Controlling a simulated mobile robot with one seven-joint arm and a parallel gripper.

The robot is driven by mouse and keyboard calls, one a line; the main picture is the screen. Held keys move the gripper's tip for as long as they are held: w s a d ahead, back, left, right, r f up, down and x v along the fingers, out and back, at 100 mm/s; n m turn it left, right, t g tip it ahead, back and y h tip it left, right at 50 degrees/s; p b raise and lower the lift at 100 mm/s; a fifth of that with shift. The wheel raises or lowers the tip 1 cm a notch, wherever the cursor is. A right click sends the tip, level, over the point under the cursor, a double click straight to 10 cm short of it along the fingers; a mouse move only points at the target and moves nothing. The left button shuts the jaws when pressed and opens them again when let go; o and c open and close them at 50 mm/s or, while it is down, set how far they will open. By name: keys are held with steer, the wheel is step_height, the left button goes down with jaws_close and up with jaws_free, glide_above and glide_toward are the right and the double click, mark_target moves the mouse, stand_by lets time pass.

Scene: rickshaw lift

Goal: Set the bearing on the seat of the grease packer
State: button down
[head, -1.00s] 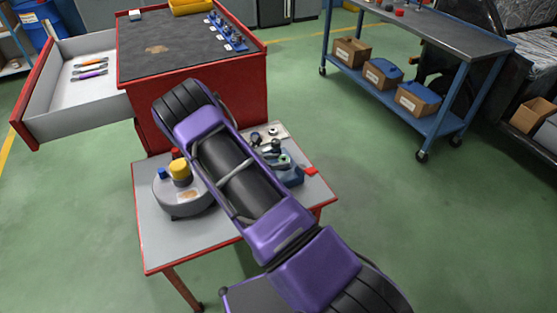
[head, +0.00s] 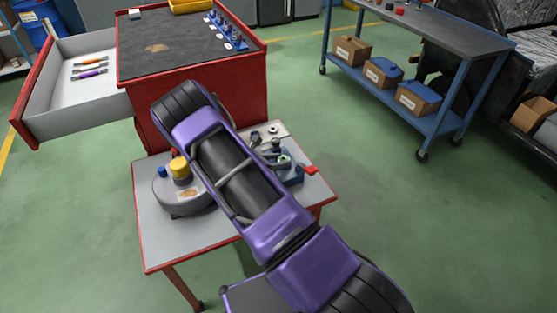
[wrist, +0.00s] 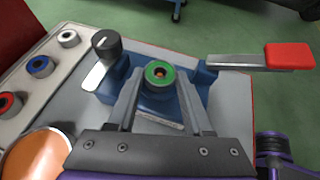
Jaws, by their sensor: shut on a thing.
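The bearing (wrist: 158,73) is a short ring with a green face and a dark bore showing an orange-brown centre. My gripper (wrist: 160,84) is shut on it, one grey finger on each side. The grease packer (wrist: 205,78) is a blue body with a dark round knob and a flat metal lever ending in a red handle. The bearing is over the middle of the packer. The seat is hidden beneath it, and I cannot tell whether they touch. In the head view the packer (head: 293,177) is partly hidden by my arm.
A pale tray (wrist: 47,88) left of the packer holds several bearings, including a blue one (wrist: 39,66) and a red one (wrist: 9,104). A grey round tub (head: 177,198) stands left on the small red-edged table (head: 160,239). The red handle (wrist: 289,56) sticks out right.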

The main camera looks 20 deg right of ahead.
jaws_free()
stand_by(0.5)
steer(key=shift+r, duration=0.15)
step_height(320, 180, up, 8)
steer(key=p, duration=0.5)
stand_by(0.5)
